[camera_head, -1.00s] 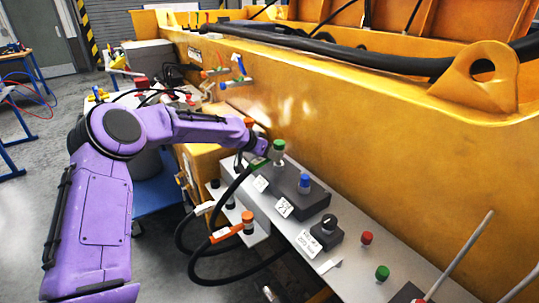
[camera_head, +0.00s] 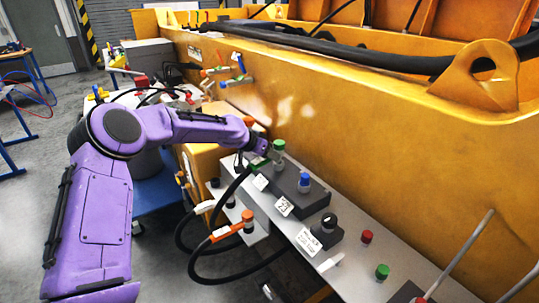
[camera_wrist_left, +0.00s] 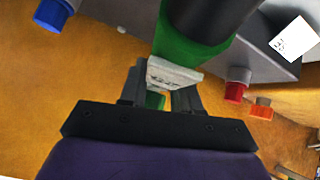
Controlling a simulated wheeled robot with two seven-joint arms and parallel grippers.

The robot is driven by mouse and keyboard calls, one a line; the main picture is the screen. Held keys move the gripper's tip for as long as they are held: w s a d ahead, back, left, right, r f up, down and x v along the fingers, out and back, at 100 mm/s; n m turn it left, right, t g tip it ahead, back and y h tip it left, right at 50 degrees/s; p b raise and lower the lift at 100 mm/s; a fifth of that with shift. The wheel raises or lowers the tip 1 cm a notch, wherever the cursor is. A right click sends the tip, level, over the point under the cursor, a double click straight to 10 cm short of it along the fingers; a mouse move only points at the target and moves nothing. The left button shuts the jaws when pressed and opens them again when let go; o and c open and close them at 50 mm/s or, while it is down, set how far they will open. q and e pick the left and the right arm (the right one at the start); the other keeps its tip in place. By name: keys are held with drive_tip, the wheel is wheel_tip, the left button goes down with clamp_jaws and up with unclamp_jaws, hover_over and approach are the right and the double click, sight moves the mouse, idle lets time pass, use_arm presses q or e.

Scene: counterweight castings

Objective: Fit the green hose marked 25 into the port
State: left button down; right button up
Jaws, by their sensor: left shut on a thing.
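The green-ended hose (camera_head: 258,161) is in my left gripper (camera_head: 267,152), beside the green-topped fitting (camera_head: 279,147) at the far end of the dark block. In the left wrist view, the shut fingers (camera_wrist_left: 162,90) hold the hose's green collar (camera_wrist_left: 190,48), with the black hose (camera_wrist_left: 212,14) running up from it. A pale tag (camera_wrist_left: 174,76) on the collar carries marks I cannot read. The hose's tip is hidden, so I cannot tell whether it touches a port. My right gripper is not in view.
A dark block (camera_head: 292,196) bears a blue-topped fitting (camera_head: 305,180) and a tag reading 23 (camera_head: 283,206). A black knob (camera_head: 329,222), a red button (camera_head: 367,236) and a green button (camera_head: 382,271) stand nearer. An orange-ended hose (camera_head: 226,233) loops at the left. The yellow wall (camera_head: 400,150) rises behind.

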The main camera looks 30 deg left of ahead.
use_arm(q)
drive_tip(key=shift+f+b, duration=1)
drive_tip(key=shift+f, duration=0.5)
drive_tip(key=c, duration=0.7)
unclamp_jaws()
drive_tip(key=b+v, duration=0.1)
drive_tip(key=v, duration=0.9)
drive_tip(key=shift+s+r, duration=0.2)
drive_tip(key=shift+s, duration=0.05)
